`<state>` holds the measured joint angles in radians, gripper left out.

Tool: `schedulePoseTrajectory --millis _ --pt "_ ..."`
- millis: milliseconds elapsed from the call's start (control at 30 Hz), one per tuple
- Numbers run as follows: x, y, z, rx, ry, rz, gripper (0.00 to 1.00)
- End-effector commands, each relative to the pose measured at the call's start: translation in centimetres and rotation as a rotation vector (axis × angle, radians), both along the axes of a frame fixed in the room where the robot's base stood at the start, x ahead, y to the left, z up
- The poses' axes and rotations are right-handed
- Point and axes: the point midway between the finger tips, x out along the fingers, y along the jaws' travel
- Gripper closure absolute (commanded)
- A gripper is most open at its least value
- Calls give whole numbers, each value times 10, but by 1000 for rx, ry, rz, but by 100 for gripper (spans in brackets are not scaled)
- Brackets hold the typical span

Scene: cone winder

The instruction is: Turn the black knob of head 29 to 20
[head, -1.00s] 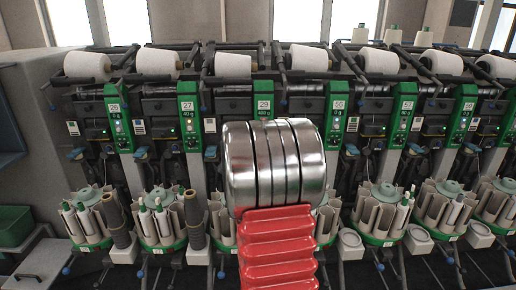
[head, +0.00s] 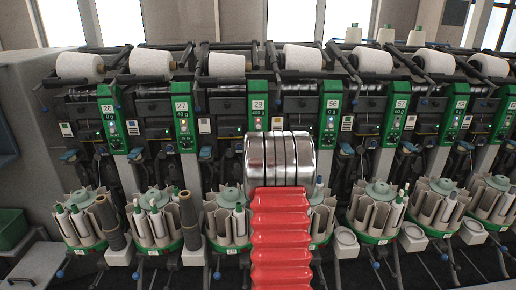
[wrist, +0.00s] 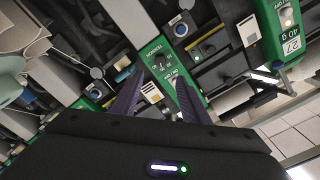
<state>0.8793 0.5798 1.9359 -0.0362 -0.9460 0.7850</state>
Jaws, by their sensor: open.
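A tilted green panel (wrist: 186,98) runs between and beyond the fingertips. A small dark knob (wrist: 158,63) near a tension label shows just past the tips. That panel's number is not readable, and contact cannot be told.
White cones (head: 232,63) line the top; bobbin magazines (head: 226,219) stand below.

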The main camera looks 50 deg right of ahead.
Motion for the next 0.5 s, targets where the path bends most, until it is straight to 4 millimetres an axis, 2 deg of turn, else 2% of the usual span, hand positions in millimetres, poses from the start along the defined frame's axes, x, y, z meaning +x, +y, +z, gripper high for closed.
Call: schedulePoseTrajectory --millis 500 --pt "39 -43 0 -1 0 1 58"
